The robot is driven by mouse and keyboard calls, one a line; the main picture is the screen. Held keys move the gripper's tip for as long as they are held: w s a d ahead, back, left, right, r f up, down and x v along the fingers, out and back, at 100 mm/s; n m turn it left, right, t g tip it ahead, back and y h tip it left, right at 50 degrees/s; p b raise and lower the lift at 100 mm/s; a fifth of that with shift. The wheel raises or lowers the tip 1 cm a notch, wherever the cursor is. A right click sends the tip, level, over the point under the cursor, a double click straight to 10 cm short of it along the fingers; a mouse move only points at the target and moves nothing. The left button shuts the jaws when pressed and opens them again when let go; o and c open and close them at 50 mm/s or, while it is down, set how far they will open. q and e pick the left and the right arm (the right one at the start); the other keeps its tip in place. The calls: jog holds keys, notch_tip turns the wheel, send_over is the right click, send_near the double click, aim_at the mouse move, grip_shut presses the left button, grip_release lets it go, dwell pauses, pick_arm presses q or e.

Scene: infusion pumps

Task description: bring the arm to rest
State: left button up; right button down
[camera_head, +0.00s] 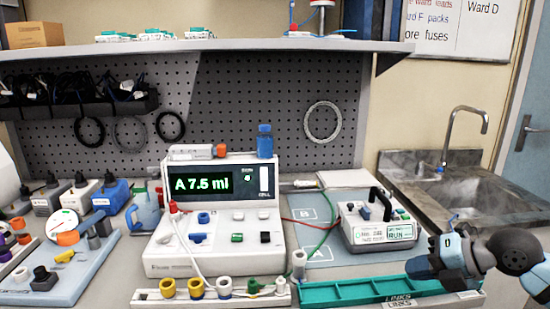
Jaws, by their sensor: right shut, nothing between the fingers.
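My right arm comes in from the right edge, and its blue and dark gripper (424,264) is low over the right part of the teal tray (350,291). The gripper is shut with nothing held. I cannot tell whether it touches the tray. It hides part of the tray's right end. My left gripper is not in view.
A white pump tester (290,262) reading "A 7.5 ml" stands mid-bench. A handled pump (385,236) showing "RUN" stands just behind the tray. Red and green leads cross between them. A sink (486,200) lies at the right. Coloured fittings stand in a front rack (205,299).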

jog(key=s+a+f+m+t+y, duration=0.2)
jog(key=s+a+f+m+y, duration=0.1)
jog(key=s+f+m+y, duration=0.25)
jog(key=s+d+f+m+h, duration=0.5)
jog(key=s+f+m, duration=0.25)
jog(key=f, duration=0.45)
jog(key=s+d+f+m+h, duration=0.5)
jog(key=s+f+m+h, duration=0.15)
jog(key=s+f, duration=0.35)
jog(key=w+a+r+m+t+y, duration=0.1)
jog(key=a+m+t, duration=0.1)
jog(key=a+m, duration=0.45)
jog(key=w+a+m+t, duration=0.2)
jog(key=a+m, duration=0.1)
jog(key=a, duration=0.7)
pick_arm(q)
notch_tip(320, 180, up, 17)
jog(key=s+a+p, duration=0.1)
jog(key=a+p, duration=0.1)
jog(key=p, duration=2.5)
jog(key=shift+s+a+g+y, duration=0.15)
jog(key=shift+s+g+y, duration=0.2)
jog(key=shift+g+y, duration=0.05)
pick_arm(e)
notch_tip(320, 180, up, 17)
jog(key=s+d+g, duration=0.1)
jog(key=s, duration=0.1)
jog(key=shift+d+h, duration=0.3)
jog(key=shift+d, duration=0.05)
